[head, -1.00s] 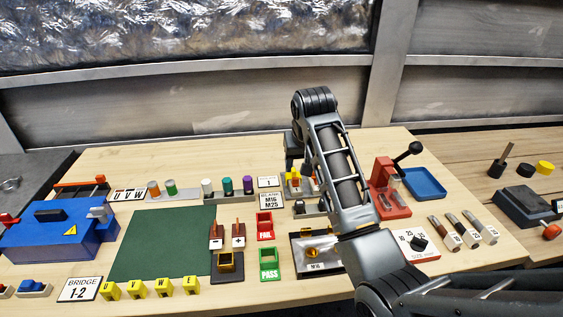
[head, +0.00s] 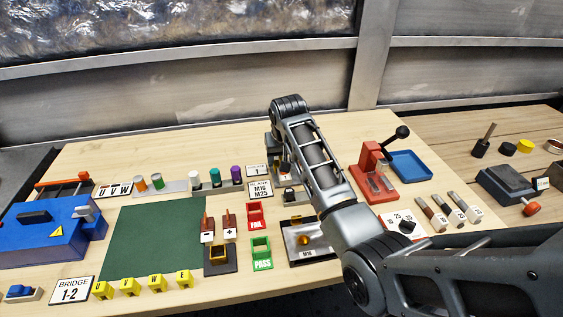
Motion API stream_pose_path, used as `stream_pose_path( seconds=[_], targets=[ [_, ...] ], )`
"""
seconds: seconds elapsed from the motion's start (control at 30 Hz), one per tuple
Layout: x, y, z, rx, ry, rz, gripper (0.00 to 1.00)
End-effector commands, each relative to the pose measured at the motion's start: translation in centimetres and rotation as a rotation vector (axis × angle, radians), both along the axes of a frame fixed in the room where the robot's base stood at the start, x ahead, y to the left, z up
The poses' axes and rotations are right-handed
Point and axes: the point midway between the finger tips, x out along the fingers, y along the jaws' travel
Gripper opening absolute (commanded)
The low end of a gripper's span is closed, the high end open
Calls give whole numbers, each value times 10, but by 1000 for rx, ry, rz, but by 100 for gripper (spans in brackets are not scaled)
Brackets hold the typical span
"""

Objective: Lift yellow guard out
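My arm reaches over the bench and its wrist (head: 287,104) points down near the back middle. My gripper (head: 284,168) is mostly hidden behind my own forearm, so its fingers cannot be read. The yellow guard cannot be clearly made out now. The spot where yellow and red parts showed earlier, beside a small card (head: 257,170), is covered by my arm. Whether the gripper touches or holds the guard cannot be told.
Capped cylinders on a rack (head: 194,180) stand to the left. A red lever press (head: 369,165) and a blue tray (head: 409,164) stand to the right. A green mat (head: 150,238), red FAIL bin (head: 255,214) and green PASS bin (head: 261,256) lie in front. Several yellow lettered clips (head: 130,287) line the front.

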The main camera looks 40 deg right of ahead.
Motion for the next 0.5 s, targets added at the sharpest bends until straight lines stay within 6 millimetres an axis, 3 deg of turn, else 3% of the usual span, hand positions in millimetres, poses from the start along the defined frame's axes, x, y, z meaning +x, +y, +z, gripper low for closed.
stream_pose_path(
  seconds=[0.17,0.5],
  targets=[
    [0,0,0,-1,-1,0,56],
    [0,0,0,-1,-1,0,24]
  ],
)
